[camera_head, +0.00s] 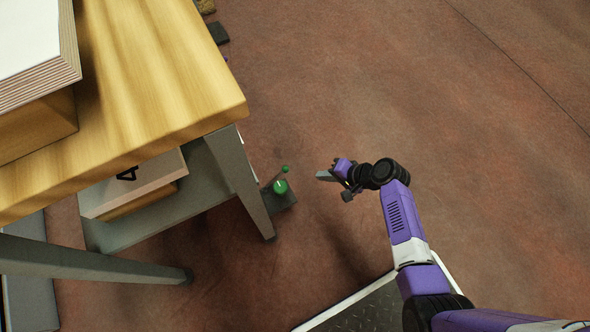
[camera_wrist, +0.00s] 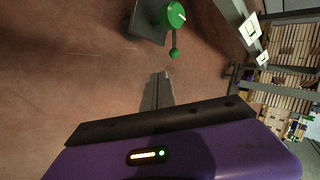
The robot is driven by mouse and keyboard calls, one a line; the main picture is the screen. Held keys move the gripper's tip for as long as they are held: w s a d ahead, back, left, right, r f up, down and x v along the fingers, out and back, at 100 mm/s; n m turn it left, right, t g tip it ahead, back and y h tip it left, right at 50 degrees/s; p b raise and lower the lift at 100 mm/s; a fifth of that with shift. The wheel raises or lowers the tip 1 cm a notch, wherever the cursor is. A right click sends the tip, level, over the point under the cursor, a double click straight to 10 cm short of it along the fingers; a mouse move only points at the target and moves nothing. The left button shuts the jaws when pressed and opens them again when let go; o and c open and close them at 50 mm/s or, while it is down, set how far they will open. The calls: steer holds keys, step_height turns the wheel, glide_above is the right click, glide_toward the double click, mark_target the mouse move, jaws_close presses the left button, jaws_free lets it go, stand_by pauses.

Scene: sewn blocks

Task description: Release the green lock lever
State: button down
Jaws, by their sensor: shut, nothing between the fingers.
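The green lock lever (camera_head: 281,186) has a round green hub and a thin arm ending in a small green ball. It is mounted on a dark grey block beside the table leg, low near the floor. It also shows at the top of the wrist view (camera_wrist: 174,16), with its ball (camera_wrist: 175,53) hanging below the hub. My gripper (camera_head: 326,175) is to the right of the lever, apart from it. In the wrist view my gripper (camera_wrist: 157,82) is shut and empty, its fingertips below and slightly left of the ball.
A wooden table (camera_head: 165,75) with grey legs (camera_head: 240,180) stands at the left. Shelving with boards (camera_wrist: 285,80) is at the right of the wrist view. The brown floor right of the lever is open.

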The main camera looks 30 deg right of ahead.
steer(key=w+a+r+b+x, duration=0.1)
steer(key=b+x, duration=0.6)
steer(key=x, duration=0.6)
steer(key=shift+w+r+b, duration=0.25)
steer(key=shift+w+b, duration=0.05)
steer(key=shift+b, duration=0.1)
